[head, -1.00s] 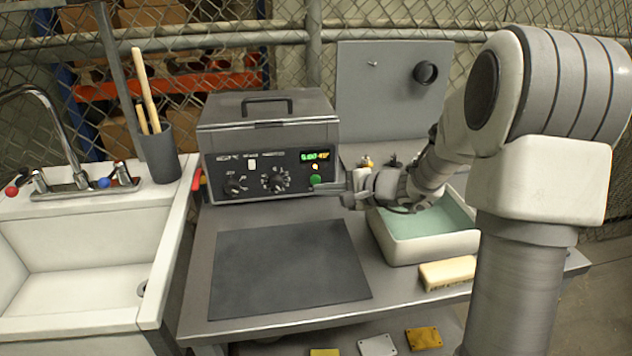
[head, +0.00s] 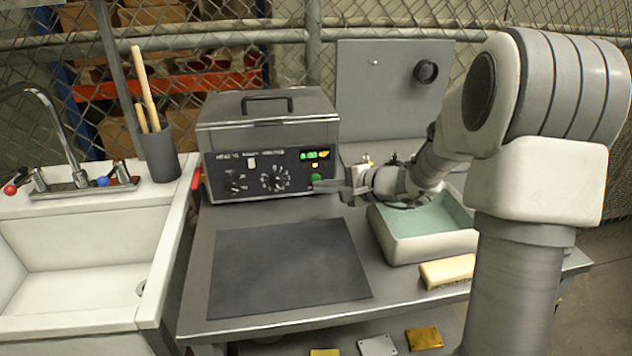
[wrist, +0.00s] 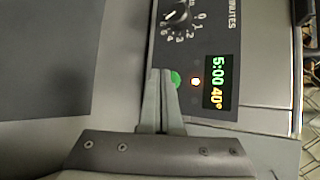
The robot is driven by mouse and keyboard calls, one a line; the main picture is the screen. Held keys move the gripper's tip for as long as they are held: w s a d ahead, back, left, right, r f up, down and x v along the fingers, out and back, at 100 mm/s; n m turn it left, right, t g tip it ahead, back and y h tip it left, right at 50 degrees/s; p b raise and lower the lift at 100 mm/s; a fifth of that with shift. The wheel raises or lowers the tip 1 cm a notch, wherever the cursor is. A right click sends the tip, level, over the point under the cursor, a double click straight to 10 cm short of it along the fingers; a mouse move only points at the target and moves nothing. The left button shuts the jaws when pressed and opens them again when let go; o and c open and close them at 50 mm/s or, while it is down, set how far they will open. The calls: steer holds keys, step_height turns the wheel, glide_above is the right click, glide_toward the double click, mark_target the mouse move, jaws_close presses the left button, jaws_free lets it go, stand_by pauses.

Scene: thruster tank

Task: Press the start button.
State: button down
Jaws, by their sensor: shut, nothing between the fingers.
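The start button is a round green button (head: 316,178) low on the right of the tank's dark front panel. It also shows in the wrist view (wrist: 175,79), partly hidden by a fingertip. My gripper (head: 318,187) is shut and empty, its tips at the button; I cannot tell whether they touch it. In the wrist view the shut fingers (wrist: 160,75) point at the panel beside the display (wrist: 216,82), which reads 5:00 and 40°. A small amber light (wrist: 196,82) glows between button and display. The lidded grey tank (head: 268,140) stands at the bench's back.
A dark mat (head: 288,265) lies in front of the tank. A white tray with green liquid (head: 425,250) and a brush (head: 447,271) are to the right. A sink (head: 75,260) and a cup with wooden handles (head: 159,152) are at left.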

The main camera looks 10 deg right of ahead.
steer(key=shift+w, duration=0.45)
stand_by(0.6)
steer(key=shift+s+b, duration=0.1)
steer(key=shift+b, duration=0.2)
steer(key=shift+s+b, duration=0.45)
steer(key=shift+s, duration=0.3)
steer(key=shift+s+b, duration=0.75)
steer(key=shift+s, duration=0.6)
steer(key=shift+s+b, duration=0.35)
steer(key=shift+s, duration=0.85)
